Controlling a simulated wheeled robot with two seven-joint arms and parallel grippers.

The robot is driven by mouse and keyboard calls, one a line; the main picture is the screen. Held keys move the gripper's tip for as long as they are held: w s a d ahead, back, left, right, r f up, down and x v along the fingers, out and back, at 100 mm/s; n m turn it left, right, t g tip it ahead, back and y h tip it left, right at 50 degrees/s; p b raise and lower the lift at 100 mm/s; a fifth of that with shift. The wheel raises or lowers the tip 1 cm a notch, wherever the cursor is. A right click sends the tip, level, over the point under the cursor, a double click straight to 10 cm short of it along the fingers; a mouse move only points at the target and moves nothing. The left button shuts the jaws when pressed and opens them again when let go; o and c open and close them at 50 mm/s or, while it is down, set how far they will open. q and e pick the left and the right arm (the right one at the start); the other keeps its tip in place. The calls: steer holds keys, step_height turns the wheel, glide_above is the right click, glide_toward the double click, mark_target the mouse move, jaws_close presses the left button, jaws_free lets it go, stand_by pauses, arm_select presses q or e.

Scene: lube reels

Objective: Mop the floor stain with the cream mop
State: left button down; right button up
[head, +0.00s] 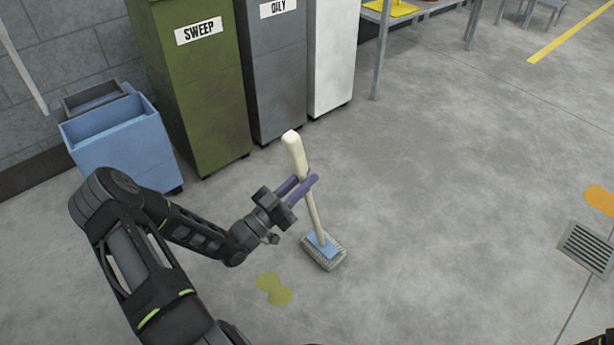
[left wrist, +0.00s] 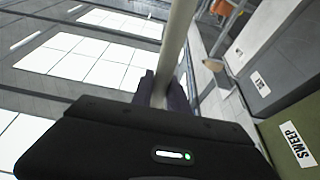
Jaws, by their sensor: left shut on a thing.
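The cream mop (head: 312,210) stands nearly upright in the head view, its handle top tilted to the left and its blue and fringed head (head: 323,250) low at the floor. I cannot tell whether the head touches the floor. My left gripper (head: 308,182) is shut on the handle with its purple fingers. In the left wrist view the handle (left wrist: 180,40) runs up from between the fingers (left wrist: 163,92). A yellow-green floor stain (head: 273,289) lies to the left of and nearer than the mop head. An orange floor stain (head: 599,198) lies at the right edge. My right gripper is not in view.
A blue bucket (head: 118,140), a green SWEEP bin (head: 200,90), a grey OILY bin (head: 275,75) and a white bin (head: 332,60) stand along the back left. A floor drain (head: 588,248) is at the right. The floor between is clear.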

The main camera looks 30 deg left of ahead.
arm_select(q)
steer(key=shift+s+a, duration=0.1)
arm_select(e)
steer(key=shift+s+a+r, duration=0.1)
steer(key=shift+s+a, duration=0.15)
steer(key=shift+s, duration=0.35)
arm_select(q)
steer(key=shift+g, duration=0.4)
steer(key=s, duration=0.1)
steer(key=s+a+p, duration=0.1)
steer(key=s, duration=0.1)
steer(key=s+p, duration=0.1)
steer(key=s, duration=0.1)
steer(key=shift+s+a+r, duration=0.1)
steer(key=shift+s+a, duration=0.15)
steer(key=shift+a, duration=0.1)
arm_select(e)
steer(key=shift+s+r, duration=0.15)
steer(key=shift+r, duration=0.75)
arm_select(q)
steer(key=s+a+p, duration=0.1)
steer(key=s, duration=0.4)
steer(key=shift+s+a+f+g, duration=0.4)
steer(key=shift+f, duration=0.05)
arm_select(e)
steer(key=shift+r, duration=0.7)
arm_select(q)
steer(key=shift+s, duration=0.1)
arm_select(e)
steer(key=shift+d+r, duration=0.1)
